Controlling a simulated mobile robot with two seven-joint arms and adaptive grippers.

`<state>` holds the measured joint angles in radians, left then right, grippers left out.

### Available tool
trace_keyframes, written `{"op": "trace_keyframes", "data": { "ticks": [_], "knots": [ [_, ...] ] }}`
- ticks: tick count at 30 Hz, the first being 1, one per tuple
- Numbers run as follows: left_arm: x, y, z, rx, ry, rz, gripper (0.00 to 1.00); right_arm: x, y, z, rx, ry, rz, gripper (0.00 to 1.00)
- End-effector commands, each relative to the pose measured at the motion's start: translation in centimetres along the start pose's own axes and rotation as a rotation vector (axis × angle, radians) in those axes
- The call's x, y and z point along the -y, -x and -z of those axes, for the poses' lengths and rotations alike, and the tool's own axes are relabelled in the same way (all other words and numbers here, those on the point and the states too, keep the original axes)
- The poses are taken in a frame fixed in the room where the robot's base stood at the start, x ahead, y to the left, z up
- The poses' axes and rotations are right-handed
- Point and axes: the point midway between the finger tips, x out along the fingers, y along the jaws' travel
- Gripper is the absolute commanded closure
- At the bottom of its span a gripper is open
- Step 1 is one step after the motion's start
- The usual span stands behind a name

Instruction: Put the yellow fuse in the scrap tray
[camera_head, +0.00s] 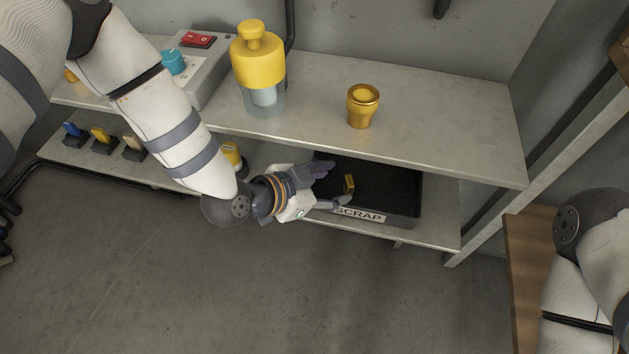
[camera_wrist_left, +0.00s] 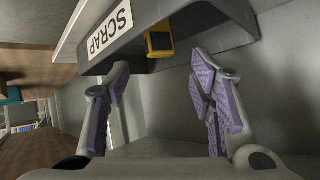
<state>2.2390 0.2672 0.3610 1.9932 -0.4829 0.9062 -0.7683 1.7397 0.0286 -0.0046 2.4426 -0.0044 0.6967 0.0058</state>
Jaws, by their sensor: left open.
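The black scrap tray (camera_head: 405,205) sits on the lower shelf, its white SCRAP label facing front; the label and grey rim also show in the wrist view (camera_wrist_left: 110,30). A small yellow fuse (camera_head: 349,184) shows against the tray's dark inside. In the wrist view the yellow and dark fuse (camera_wrist_left: 159,41) is beyond my fingertips, apart from both fingers; I cannot tell whether it rests on the tray floor. My left gripper (camera_head: 333,186) is open at the tray's left side, its fingers spread (camera_wrist_left: 160,68) with nothing between them. My right gripper is out of view.
The upper shelf (camera_head: 445,140) overhangs the tray and carries a gold cup (camera_head: 362,105), a yellow-topped bottle (camera_head: 258,65) and a grey control box (camera_head: 205,75). Blue, yellow and beige pieces in black holders (camera_head: 103,140) stand on the lower shelf at left. A wooden surface (camera_head: 525,260) is at right.

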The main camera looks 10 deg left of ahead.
Motion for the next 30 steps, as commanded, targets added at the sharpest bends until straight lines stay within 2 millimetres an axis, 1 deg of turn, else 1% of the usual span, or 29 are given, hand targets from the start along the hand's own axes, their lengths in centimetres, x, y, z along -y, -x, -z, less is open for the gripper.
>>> {"op": "trace_keyframes", "data": {
  "ticks": [1, 3, 6, 9, 13, 14, 15, 16, 17, 19, 20, 21, 23, 24, 26, 27, 30],
  "knots": [
    [0.1, 1.2, 0.3, -0.001, -0.001, 0.002, 0.50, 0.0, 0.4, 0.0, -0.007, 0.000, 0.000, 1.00],
    [0.1, 2.7, 0.2, -0.001, 0.000, 0.001, 0.50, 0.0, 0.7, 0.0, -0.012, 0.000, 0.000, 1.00],
    [0.1, 4.3, 0.1, 0.000, -0.001, 0.001, 0.50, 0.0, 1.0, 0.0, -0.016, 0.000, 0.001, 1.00],
    [0.0, 5.2, 0.1, -0.001, -0.001, 0.001, 0.50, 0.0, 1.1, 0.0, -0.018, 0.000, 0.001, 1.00],
    [0.0, 5.4, 0.0, 0.000, 0.000, 0.000, 0.50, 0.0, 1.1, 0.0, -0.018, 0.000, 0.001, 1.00],
    [-0.1, 5.5, -0.2, 0.005, 0.004, -0.002, 0.50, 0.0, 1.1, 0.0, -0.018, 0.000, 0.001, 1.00],
    [-0.7, 5.5, -1.1, 0.028, 0.023, -0.013, 0.50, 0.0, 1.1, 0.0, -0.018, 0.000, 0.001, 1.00],
    [-1.5, 5.8, -2.3, 0.062, 0.051, -0.026, 0.50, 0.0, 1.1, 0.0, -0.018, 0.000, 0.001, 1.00],
    [-2.6, 6.1, -4.0, 0.112, 0.094, -0.045, 0.50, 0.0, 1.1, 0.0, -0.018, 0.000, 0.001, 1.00],
    [-6.5, 8.1, -9.7, 0.291, 0.240, -0.096, 0.50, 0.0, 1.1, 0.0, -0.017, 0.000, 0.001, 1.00],
    [-8.6, 9.5, -12.5, 0.388, 0.316, -0.115, 0.50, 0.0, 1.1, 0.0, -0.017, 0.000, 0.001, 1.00],
    [-11.3, 11.9, -16.1, 0.527, 0.418, -0.131, 0.50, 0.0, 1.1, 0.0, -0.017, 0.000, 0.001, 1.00],
    [-15.2, 16.4, -20.8, 0.738, 0.559, -0.133, 0.50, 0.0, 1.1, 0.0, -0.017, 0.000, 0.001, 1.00],
    [-17.4, 19.6, -23.3, 0.874, 0.641, -0.120, 0.50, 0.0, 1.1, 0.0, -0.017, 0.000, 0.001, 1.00],
    [-20.1, 24.4, -26.1, 1.059, 0.741, -0.085, 0.50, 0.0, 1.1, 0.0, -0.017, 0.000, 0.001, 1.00],
    [-21.4, 27.3, -27.3, 1.164, 0.792, -0.056, 0.50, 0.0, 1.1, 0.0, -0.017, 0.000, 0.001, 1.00],
    [-23.4, 32.7, -28.9, 1.352, 0.872, 0.019, 0.50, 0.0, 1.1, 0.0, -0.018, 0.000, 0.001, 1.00]
  ]
}}
